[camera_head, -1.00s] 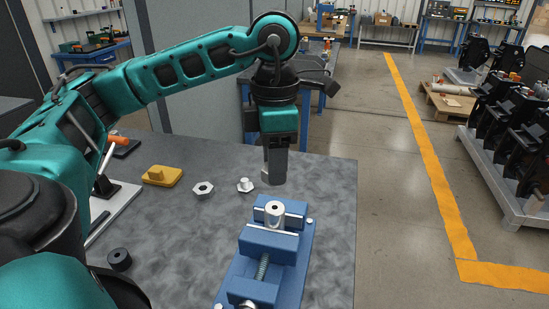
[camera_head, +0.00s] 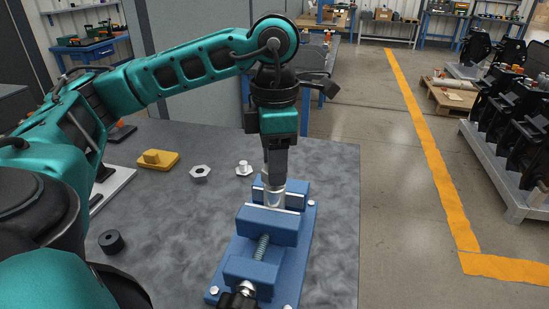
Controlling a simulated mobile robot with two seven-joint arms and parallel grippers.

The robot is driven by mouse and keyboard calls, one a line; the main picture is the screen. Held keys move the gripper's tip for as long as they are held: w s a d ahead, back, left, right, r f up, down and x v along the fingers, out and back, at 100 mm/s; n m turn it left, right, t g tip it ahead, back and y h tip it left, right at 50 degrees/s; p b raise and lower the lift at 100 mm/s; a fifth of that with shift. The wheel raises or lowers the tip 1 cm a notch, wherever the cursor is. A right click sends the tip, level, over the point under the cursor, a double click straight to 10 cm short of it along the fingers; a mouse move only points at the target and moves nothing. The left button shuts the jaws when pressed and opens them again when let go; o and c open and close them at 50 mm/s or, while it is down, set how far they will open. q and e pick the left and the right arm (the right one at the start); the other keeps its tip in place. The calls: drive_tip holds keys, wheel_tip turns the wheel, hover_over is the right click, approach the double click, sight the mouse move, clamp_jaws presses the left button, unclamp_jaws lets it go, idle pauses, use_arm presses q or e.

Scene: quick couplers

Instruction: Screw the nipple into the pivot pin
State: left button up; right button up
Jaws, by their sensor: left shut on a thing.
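The silver cylindrical pivot pin (camera_head: 274,202) stands upright, clamped in the jaws of the blue vise (camera_head: 268,226). My left gripper (camera_head: 275,180) points straight down right above the pin, its fingertips at or just over the pin's top. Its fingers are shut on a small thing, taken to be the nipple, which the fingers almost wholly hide. I cannot tell whether the nipple touches the pin. The fingers cover the hole in the pin's top. My right gripper is not in view.
On the grey table (camera_head: 330,185) lie a hex nut (camera_head: 200,173), a silver flanged fitting (camera_head: 244,168), a yellow block (camera_head: 158,160) and a black ring (camera_head: 111,241). The table is clear right of the vise.

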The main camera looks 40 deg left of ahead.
use_arm(q)
drive_tip(key=shift+f+b, duration=0.4)
idle(0.5)
